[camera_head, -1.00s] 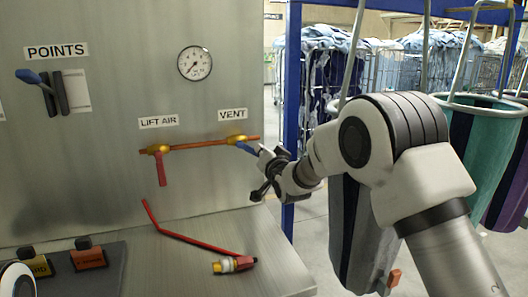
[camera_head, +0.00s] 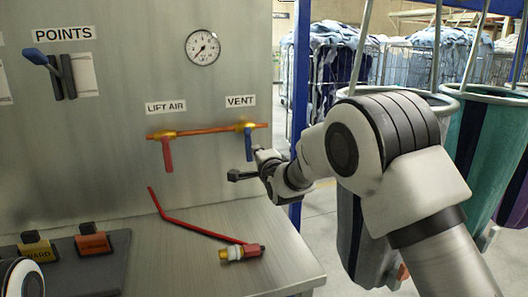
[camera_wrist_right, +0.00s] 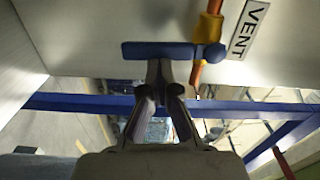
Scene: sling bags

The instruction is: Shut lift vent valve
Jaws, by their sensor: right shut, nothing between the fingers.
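The vent valve (camera_head: 249,126) sits on the copper pipe under the VENT label. Its blue handle (camera_head: 249,146) hangs straight down, crosswise to the pipe. In the right wrist view the blue handle (camera_wrist_right: 158,51) lies across the picture, joined to the brass valve body (camera_wrist_right: 209,28). My right gripper (camera_head: 243,173) is just below and beside the handle in the head view. In the wrist view its fingertips (camera_wrist_right: 159,72) are together with nothing between them, right at the handle's edge; whether they touch it I cannot tell. My left gripper is out of view.
The lift air valve's red handle (camera_head: 167,155) hangs down to the left on the same pipe. A gauge (camera_head: 203,47) is above. A blue post (camera_head: 300,110) stands right of the panel.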

